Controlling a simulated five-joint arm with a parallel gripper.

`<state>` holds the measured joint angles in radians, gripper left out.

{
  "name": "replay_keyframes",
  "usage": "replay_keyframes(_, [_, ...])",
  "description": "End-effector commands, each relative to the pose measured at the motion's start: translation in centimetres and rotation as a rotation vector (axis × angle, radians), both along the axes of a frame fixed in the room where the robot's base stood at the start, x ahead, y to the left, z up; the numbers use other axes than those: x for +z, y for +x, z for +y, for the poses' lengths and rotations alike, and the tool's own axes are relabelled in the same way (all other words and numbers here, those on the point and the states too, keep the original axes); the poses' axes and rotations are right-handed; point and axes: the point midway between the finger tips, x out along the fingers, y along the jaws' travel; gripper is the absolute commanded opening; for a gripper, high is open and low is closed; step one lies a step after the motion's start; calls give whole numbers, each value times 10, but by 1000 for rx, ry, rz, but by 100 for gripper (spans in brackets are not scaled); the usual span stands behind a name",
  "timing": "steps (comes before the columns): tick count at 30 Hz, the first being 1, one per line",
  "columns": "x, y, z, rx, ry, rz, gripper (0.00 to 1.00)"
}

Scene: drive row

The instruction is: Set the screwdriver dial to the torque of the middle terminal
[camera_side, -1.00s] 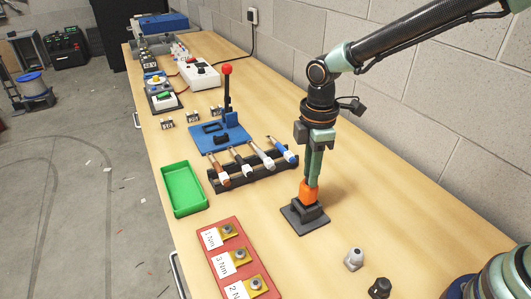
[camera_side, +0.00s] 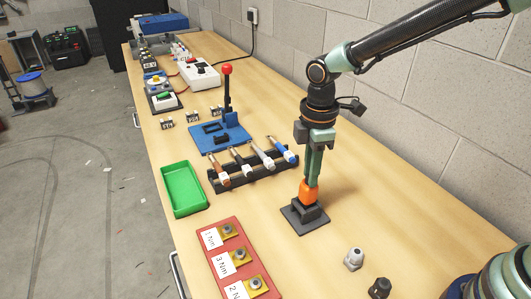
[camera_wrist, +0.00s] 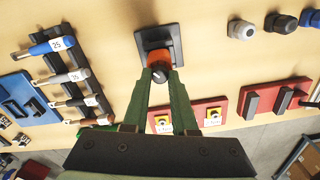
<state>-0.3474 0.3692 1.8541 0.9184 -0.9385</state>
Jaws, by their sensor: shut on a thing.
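The torque screwdriver (camera_side: 308,192) shows as an orange body upright in a black square stand (camera_side: 304,217). My gripper (camera_side: 310,180) comes down from above and is shut on its top. In the wrist view, the orange body (camera_wrist: 160,60) and a dark round top (camera_wrist: 160,73) show between my fingertips (camera_wrist: 160,80). I cannot read a dial setting. The middle terminal (camera_side: 240,255) has a label (camera_side: 222,264) reading 3 Nm.
A black rack (camera_side: 250,172) with several screwdrivers lies behind the stand. A green tray (camera_side: 182,188) is to the left. A blue fixture (camera_side: 220,135) with a red-knobbed lever stands farther back.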

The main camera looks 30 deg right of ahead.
Motion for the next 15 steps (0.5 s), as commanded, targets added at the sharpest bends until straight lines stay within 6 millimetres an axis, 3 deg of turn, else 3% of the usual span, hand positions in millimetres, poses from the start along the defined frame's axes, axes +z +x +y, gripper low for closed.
replay_keyframes(15, [0,0,0,-572,1,-1,0])
